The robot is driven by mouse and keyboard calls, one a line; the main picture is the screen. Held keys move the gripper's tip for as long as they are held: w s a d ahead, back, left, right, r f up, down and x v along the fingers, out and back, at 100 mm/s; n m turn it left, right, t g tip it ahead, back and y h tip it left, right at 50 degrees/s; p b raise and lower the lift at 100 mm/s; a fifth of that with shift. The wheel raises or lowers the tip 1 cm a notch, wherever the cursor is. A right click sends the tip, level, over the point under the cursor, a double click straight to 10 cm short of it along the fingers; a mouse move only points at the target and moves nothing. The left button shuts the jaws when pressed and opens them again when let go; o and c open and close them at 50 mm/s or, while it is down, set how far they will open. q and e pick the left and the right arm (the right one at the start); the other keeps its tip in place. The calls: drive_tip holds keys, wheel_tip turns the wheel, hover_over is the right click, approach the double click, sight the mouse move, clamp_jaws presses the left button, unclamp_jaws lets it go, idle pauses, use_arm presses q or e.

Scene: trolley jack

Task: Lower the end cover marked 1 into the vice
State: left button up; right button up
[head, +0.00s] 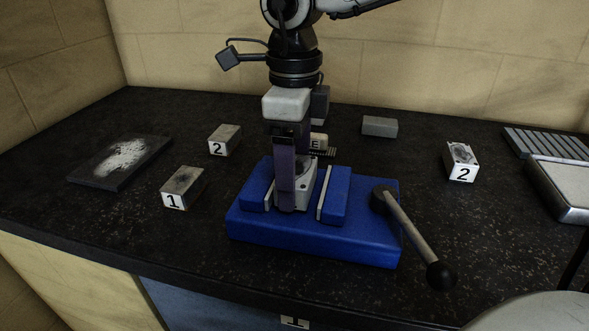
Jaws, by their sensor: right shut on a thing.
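The blue vice (310,248) stands in the middle of the worktop, with two blue jaws lined by pale strips. A lever with a black knob (440,276) slants down at its right. My right gripper (285,205) points straight down between the jaws, shut on a grey metal part (308,187). The part is low between the jaws, partly hidden by the fingers; I see no number on it and cannot tell whether it touches the vice floor. A block marked 1 (183,188) lies on the worktop left of the vice. My left gripper is not in view.
A block marked 2 (225,140) lies behind the block marked 1; another block marked 2 (461,163) lies at right. A block marked E (319,141) is partly hidden behind my gripper. A grey block (379,127), a dark plate (121,161) and a tray (566,188) also lie around.

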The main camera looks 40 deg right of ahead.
drive_tip(key=shift+r, duration=0.1)
drive_tip(key=o, duration=1.6)
wheel_tip(320, 180, up, 10)
drive_tip(key=shift+r+p, duration=0.15)
drive_tip(key=shift+p, duration=0.15)
